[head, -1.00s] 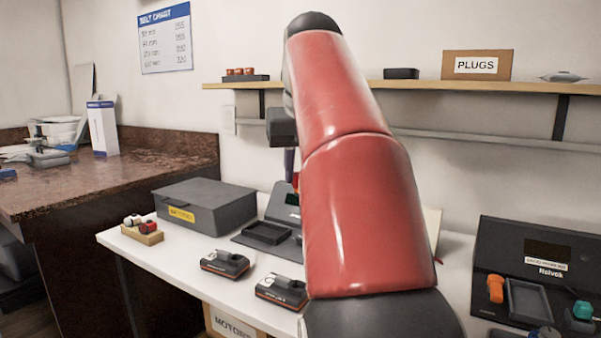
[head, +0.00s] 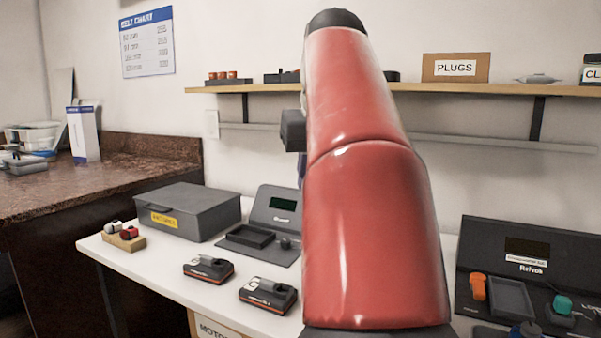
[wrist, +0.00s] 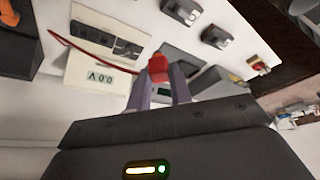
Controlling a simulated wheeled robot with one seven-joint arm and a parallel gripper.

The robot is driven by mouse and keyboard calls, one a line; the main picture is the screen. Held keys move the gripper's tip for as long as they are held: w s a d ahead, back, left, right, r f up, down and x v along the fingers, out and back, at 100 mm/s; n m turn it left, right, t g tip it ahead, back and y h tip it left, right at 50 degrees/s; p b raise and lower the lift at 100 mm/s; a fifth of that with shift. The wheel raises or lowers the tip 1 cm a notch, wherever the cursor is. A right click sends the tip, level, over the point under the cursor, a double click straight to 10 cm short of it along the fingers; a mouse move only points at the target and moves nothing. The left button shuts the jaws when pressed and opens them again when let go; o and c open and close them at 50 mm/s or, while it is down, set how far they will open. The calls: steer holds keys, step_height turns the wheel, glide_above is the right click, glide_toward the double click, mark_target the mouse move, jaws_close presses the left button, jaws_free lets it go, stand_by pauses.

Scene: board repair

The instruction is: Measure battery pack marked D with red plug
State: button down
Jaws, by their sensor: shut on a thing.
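My gripper (wrist: 159,80) is shut on a red plug (wrist: 157,66), held between its fingertips. A red lead runs from the plug to a pale meter (wrist: 88,92) whose display reads 0.0 V. Two dark battery packs with orange marks stand on the white bench, a left one (head: 208,270) and a right one (head: 268,295). I cannot read their letters for certain. Both packs also show at the top of the wrist view, apart from the plug. In the head view my red arm hides the meter, the plug and most of the gripper.
A grey box (head: 187,213) with a yellow label and a tester (head: 273,207) with an empty tray stand behind the packs. A wooden block (head: 124,241) with red and white pieces is at the left. Another station (head: 520,258) with an orange piece is at the right.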

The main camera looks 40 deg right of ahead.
steer(key=s+d, duration=0.4)
steer(key=s, duration=0.5)
steer(key=shift+s+d+p, duration=0.3)
steer(key=shift+s+d, duration=0.1)
stand_by(0.4)
steer(key=shift+f+b, duration=6.3)
steer(key=shift+f, duration=1.95)
steer(key=shift+f+b, duration=0.6)
steer(key=shift+f, duration=0.5)
